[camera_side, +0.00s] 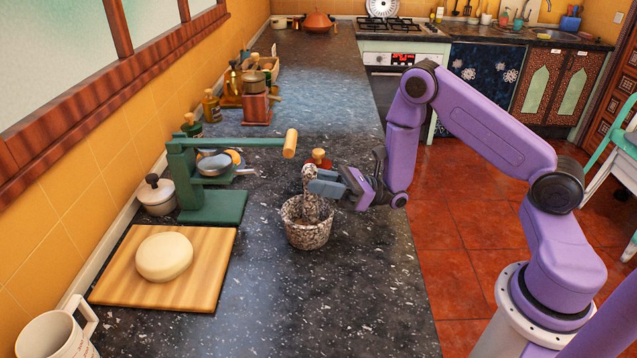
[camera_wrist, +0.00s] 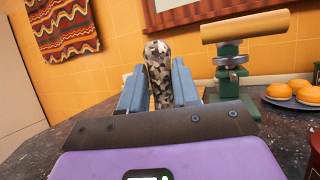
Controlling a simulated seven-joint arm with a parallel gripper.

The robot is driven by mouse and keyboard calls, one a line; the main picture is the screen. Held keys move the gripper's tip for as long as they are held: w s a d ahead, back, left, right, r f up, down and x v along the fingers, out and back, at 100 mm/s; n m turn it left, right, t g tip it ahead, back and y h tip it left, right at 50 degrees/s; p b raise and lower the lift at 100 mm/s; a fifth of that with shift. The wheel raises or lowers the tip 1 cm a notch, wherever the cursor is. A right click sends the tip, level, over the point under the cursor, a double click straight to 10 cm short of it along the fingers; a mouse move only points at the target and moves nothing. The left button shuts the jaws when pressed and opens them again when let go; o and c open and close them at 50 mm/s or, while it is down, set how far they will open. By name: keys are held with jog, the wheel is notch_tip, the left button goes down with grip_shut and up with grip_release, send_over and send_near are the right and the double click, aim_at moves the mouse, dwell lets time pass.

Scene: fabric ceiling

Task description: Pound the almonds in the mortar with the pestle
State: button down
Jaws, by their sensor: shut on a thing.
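The speckled stone mortar (camera_side: 308,231) stands upright on the dark counter. The speckled pestle (camera_side: 309,178) stands roughly upright with its lower end inside the mortar. My gripper (camera_side: 318,186) reaches in from the right and is shut on the upper part of the pestle, above the rim. In the wrist view, the two grey-blue fingers of my gripper (camera_wrist: 158,88) flank the pestle (camera_wrist: 160,60). The almonds cannot be made out inside the mortar.
A green press (camera_side: 212,200) with a wooden-handled lever stands left of the mortar. A cutting board (camera_side: 215,272) with a pale round (camera_side: 164,256) lies front left. A mug (camera_side: 52,338) and a lidded pot (camera_side: 157,195) are further left. Counter in front of the mortar is clear.

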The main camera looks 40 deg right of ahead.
jog(key=shift+f, duration=1.75)
jog(key=shift+w+a+r, duration=0.15)
jog(key=shift+w+r, duration=0.1)
jog(key=shift+r, duration=0.65)
jog(key=shift+w+a+r, duration=0.1)
jog(key=shift+w+r, duration=0.15)
jog(key=shift+r, duration=0.6)
jog(key=shift+f, duration=1.7)
jog(key=shift+s+a+r, duration=0.1)
jog(key=shift+s+r, duration=0.15)
jog(key=shift+r, duration=0.65)
jog(key=shift+s+a+r, duration=0.1)
jog(key=shift+s+r, duration=0.15)
jog(key=shift+r, duration=0.6)
